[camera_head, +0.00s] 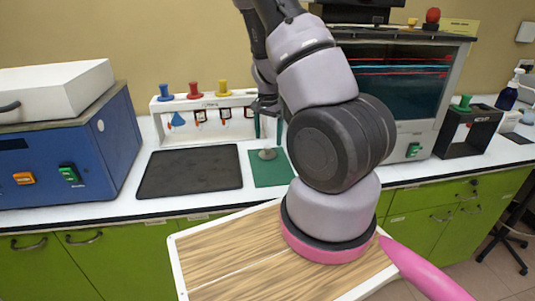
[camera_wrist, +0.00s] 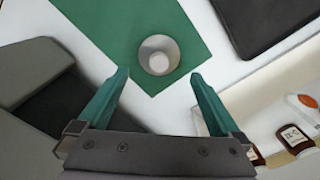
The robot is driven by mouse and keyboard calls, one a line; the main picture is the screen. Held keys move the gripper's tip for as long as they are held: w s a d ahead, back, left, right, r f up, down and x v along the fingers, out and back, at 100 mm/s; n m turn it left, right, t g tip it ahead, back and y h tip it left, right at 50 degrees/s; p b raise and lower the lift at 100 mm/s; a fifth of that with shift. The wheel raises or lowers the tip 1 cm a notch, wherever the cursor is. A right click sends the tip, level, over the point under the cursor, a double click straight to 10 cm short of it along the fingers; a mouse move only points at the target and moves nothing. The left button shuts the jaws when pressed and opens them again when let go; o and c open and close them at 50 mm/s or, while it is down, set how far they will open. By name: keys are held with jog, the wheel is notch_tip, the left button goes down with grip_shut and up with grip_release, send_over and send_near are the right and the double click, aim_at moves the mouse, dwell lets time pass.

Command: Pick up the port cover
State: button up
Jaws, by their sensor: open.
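The port cover looks to be the small grey round piece with a paler raised knob (camera_wrist: 158,54) on the green mat (camera_wrist: 118,28). In the head view the same piece (camera_head: 267,154) sits on the green mat (camera_head: 270,175) on the counter. My gripper (camera_wrist: 159,76) is open, with its two teal fingers apart and nothing between them. In the wrist view the piece lies just beyond the fingertips, roughly centred between them. In the head view my gripper (camera_head: 268,131) points down above the piece; my arm hides part of the area to its right.
A dark mat (camera_head: 190,171) lies left of the green one. Behind is a white rack (camera_head: 205,103) with coloured knobs and hanging bottles. A blue machine (camera_head: 75,150) stands left, a screen device (camera_head: 405,90) right, and a black stand (camera_head: 465,132) farther right.

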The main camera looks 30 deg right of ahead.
aim_at(268, 146)
jog(key=f, duration=0.5)
jog(key=shift+s+a+f, duration=0.15)
jog(key=shift+s+a, duration=0.05)
jog(key=c, duration=1.2)
